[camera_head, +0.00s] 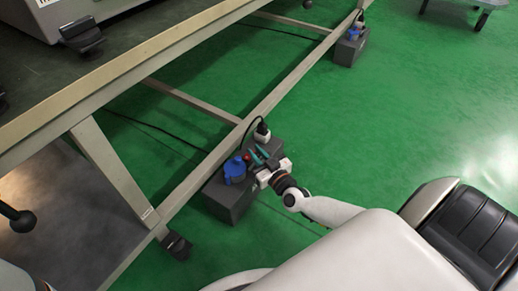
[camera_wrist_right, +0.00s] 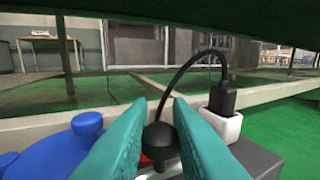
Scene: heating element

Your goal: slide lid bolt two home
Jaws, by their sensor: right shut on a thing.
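My right gripper (camera_head: 259,154) reaches down to a dark grey box (camera_head: 229,200) on the floor beside the table frame. In the right wrist view its teal fingers (camera_wrist_right: 168,105) are shut on a black round knob (camera_wrist_right: 160,137), which I take to be the bolt's knob. A small red part (camera_wrist_right: 145,159) shows just beside the knob, mostly covered by the left finger. The bolt's shaft and its seat are hidden, so I cannot tell how far in it sits. My left gripper is not in view.
A blue capped part (camera_head: 235,171) stands on the box left of the gripper. A black plug (camera_wrist_right: 226,99) with a cable sits in a white socket (camera_wrist_right: 222,126) to the right. A table-frame rail (camera_head: 205,167) runs close behind. Green floor (camera_head: 390,125) lies free at right.

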